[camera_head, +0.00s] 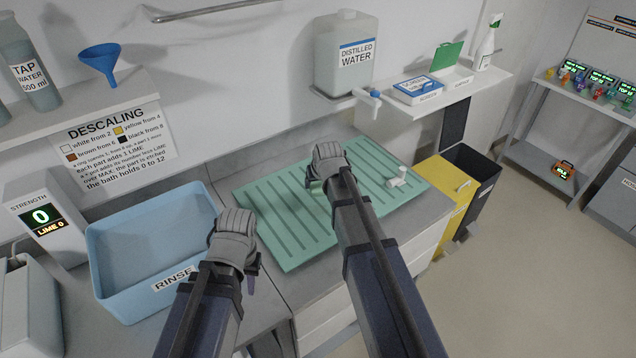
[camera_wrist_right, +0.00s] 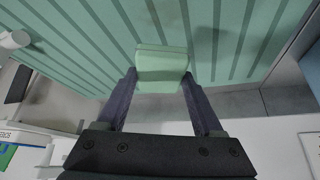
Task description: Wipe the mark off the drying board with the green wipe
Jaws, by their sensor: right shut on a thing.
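The green drying board (camera_head: 285,225) is a ribbed tray on the counter, right of the blue rinse tub. My right gripper (camera_head: 322,184) is over its middle. In the right wrist view my right gripper (camera_wrist_right: 160,88) is shut on the pale green wipe (camera_wrist_right: 162,66), held flat over the ribs of the board (camera_wrist_right: 75,35). I cannot tell whether the wipe touches the board. I cannot make out a clear mark; the arm and wipe hide part of the board. My left gripper (camera_head: 250,284) is beside the tub, its fingers mostly hidden by my wrist.
A small white part (camera_head: 398,178) lies on the board's right side. The blue rinse tub (camera_head: 125,235) stands left. A distilled water tank (camera_head: 345,55) with a tap overhangs the back. Yellow (camera_head: 447,190) and black bins (camera_head: 474,172) stand right of the counter.

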